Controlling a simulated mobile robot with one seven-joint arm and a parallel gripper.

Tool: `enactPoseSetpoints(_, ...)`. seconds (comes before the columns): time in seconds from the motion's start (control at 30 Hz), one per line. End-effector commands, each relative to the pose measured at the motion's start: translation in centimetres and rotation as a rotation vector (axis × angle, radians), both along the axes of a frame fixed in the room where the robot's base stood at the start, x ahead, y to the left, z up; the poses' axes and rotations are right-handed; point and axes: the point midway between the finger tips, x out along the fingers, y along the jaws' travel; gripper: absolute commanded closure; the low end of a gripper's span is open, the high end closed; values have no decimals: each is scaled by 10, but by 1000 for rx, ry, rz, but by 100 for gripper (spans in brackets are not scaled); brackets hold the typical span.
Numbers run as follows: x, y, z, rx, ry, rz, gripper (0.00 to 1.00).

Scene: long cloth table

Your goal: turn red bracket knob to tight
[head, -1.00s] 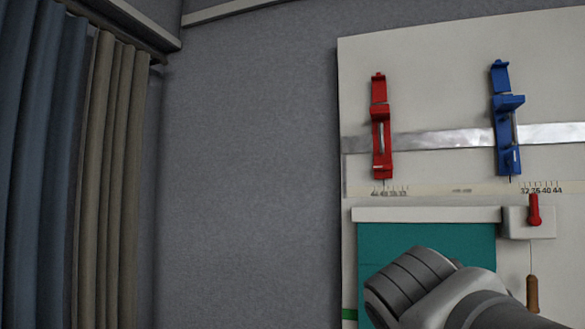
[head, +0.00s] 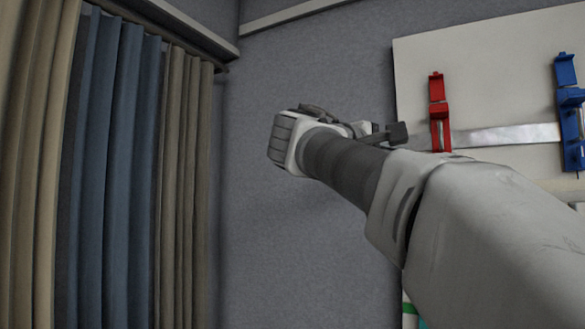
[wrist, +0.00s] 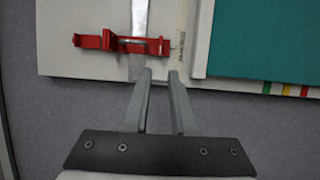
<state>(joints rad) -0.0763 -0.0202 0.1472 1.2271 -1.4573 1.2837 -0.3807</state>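The red bracket (head: 437,88) is mounted upright on a pale board, across a metal strip. My arm hides part of its lower end in the head view. In the wrist view the red bracket (wrist: 95,42) lies sideways across the strip, just beyond my fingertips. I cannot make out its knob clearly. My gripper (wrist: 159,74) has its two grey fingers apart with nothing between them. In the head view my gripper (head: 392,134) points right, close to the left side of the bracket. I cannot tell whether it touches.
A blue bracket (head: 567,72) stands on the same board (head: 500,80) to the right. The metal strip (head: 505,138) runs between them. A teal panel (wrist: 265,40) with a pale edge lies right in the wrist view. Curtains (head: 120,170) hang at left; bare grey wall lies between.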

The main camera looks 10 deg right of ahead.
Motion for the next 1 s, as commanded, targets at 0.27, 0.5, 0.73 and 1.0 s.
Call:
enactPoseSetpoints(0.27,29,-51,1,1,2,-5,75)
enactPoseSetpoints(0.5,55,-97,1,2,1,-4,75)
enactPoseSetpoints(0.73,74,-128,1,3,1,-2,75)
enactPoseSetpoints(1.0,81,-139,-1,3,-1,0,75)
